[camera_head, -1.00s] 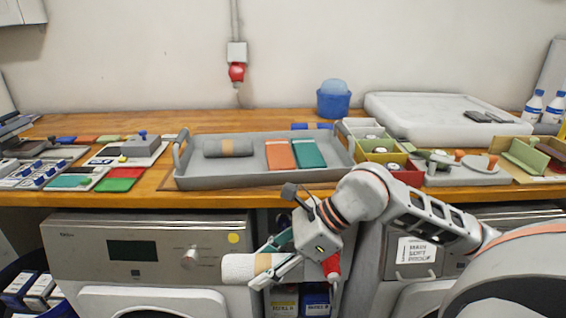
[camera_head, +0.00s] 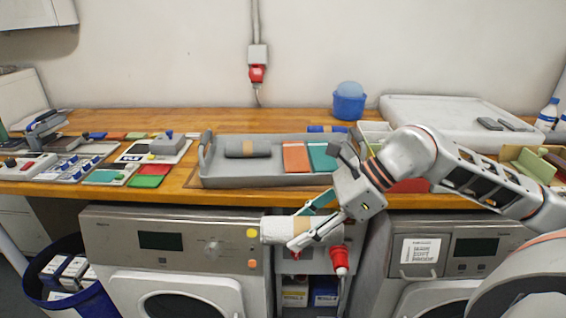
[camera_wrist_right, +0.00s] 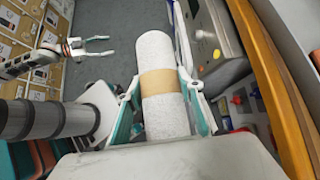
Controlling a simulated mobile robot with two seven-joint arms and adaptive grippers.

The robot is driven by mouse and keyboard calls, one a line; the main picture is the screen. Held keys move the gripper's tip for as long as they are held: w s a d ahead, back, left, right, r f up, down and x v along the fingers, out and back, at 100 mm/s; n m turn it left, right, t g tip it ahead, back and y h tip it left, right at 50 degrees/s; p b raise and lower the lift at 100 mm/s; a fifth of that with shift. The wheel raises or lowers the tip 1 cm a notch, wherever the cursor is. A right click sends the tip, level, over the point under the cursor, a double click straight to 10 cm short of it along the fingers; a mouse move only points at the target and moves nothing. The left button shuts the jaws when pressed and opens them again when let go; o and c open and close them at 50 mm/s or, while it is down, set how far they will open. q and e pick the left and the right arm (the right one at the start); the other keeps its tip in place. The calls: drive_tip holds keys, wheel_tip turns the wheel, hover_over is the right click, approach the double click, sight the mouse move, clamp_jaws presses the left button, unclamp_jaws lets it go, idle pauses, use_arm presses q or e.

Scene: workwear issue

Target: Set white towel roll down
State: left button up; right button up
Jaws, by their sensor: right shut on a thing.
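The white towel roll (camera_head: 277,230) with a tan band is held by my right gripper (camera_head: 306,228) in front of the washing machines, below the counter's front edge. In the right wrist view the white towel roll (camera_wrist_right: 155,55) lies between the two fingers of my right gripper (camera_wrist_right: 163,100), which are shut around its banded middle. A grey tray (camera_head: 270,178) on the wooden counter holds a grey roll (camera_head: 247,148), an orange folded cloth (camera_head: 296,157) and a teal one (camera_head: 321,156). My left gripper (camera_wrist_right: 92,46) shows in the right wrist view, its fingers spread and empty.
Colour pads and small devices (camera_head: 150,170) crowd the counter left of the tray. A blue bin (camera_head: 100,308) stands on the floor at left. Bare wood (camera_head: 190,122) shows behind the tray.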

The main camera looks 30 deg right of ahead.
sight(314, 224)
drive_tip(key=shift+s+d+r, duration=0.65)
drive_tip(key=shift+s, duration=0.2)
drive_tip(key=shift+s+d+r+n+g, duration=0.15)
drive_tip(key=shift+d+r+n+g, duration=0.15)
drive_tip(key=shift+r, duration=0.2)
